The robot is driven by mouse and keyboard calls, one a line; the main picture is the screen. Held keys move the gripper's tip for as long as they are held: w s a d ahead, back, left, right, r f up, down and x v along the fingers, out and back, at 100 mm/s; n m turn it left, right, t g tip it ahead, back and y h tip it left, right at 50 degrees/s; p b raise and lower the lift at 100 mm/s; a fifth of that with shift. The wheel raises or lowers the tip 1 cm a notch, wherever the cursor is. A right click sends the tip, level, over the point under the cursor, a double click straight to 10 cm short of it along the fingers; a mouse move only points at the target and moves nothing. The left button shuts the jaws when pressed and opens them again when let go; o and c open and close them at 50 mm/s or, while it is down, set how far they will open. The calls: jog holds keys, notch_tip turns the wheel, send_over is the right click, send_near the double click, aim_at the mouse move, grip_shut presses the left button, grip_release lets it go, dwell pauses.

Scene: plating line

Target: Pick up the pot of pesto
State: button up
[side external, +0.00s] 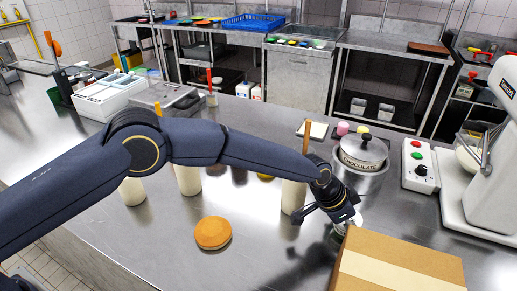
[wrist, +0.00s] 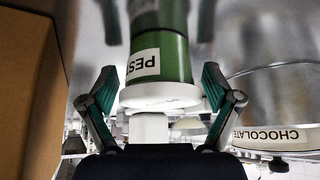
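The pot of pesto (wrist: 176,64) is a green container with a white label reading "PES" and a white lid, in the middle of the wrist view. My gripper (wrist: 160,88) has one teal-padded finger on each side of the pot near its lid. The fingers are spread, and I cannot tell whether either pad touches the pot. In the side external view my gripper (side external: 342,210) is low over the counter, behind the cardboard box. Most of the pot is hidden there by the gripper and the box.
A cardboard box (side external: 395,265) stands close beside the gripper and also fills the left of the wrist view (wrist: 28,95). A steel pot labelled chocolate (side external: 362,160) stands just behind. An orange round item (side external: 213,232) and pale cylinders (side external: 188,180) stand to the left.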

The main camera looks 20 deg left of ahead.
jog(key=c, duration=1.1)
jog(key=shift+r, duration=0.1)
